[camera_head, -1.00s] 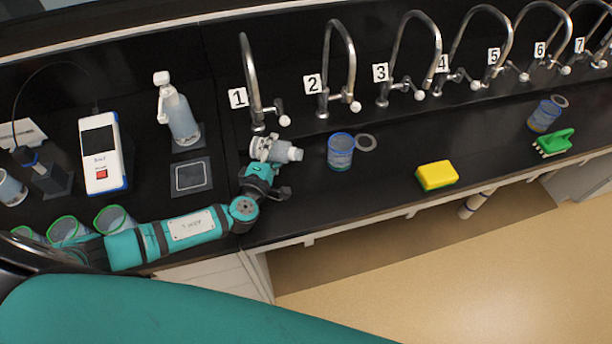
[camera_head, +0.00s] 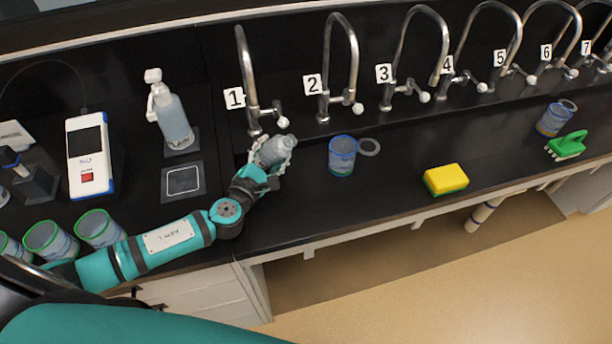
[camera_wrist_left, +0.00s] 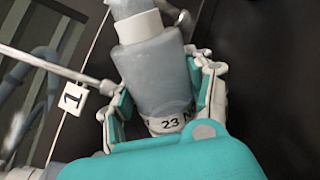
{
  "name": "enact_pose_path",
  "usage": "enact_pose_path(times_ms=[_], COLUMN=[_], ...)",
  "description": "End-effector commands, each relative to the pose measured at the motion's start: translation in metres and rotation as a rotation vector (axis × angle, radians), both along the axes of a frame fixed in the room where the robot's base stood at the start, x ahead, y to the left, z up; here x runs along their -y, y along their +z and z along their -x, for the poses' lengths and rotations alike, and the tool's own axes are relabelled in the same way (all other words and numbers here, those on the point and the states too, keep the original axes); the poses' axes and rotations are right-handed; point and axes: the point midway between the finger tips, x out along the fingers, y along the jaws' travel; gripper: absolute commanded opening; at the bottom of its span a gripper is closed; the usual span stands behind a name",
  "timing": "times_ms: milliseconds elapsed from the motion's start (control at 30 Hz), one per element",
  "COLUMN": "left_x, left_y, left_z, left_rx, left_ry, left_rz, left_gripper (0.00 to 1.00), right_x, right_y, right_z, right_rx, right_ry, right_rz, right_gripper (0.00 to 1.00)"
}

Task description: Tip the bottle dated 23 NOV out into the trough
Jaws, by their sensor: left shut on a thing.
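My left gripper (camera_head: 268,163) is shut on a translucent grey bottle (camera_head: 277,150), below and just right of tap 1 (camera_head: 248,85). In the left wrist view the bottle (camera_wrist_left: 152,72) lies between the two fingers of my gripper (camera_wrist_left: 160,88). Its white neck band and narrower top point away from the palm. A label near its base reads "23 N", the rest being hidden by a finger. In the head view the bottle is tilted, its top toward the upper right. No liquid is seen coming out. I cannot make out the trough's edges under it. My right gripper is not in view.
A blue-rimmed cup (camera_head: 342,157) with a ring beside it stands right of the bottle. Further right are a yellow sponge (camera_head: 446,179) and a green brush (camera_head: 567,145). A wash bottle (camera_head: 172,119), a meter (camera_head: 90,155) and several green-rimmed cups (camera_head: 99,229) are left.

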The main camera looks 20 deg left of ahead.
Motion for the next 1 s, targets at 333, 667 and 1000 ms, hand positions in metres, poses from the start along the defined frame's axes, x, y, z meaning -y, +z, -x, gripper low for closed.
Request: enact_pose_path(times_ms=[333, 667, 1000], left_x=[-0.012, -0.019, -0.02], left_y=[0.014, 0.022, 0.027], left_z=[0.0, 0.001, 0.001], left_rx=[0.036, 0.052, 0.055], left_ry=[0.001, 0.002, 0.001], left_rz=[0.463, 0.717, 0.772], left_gripper=[0.07, 0.07, 0.07], right_x=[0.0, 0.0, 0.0], right_y=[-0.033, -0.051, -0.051], right_z=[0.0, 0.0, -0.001], right_rx=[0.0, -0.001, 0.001], right_ry=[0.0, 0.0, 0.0], right_rz=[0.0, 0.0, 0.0], right_gripper=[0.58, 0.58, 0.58])
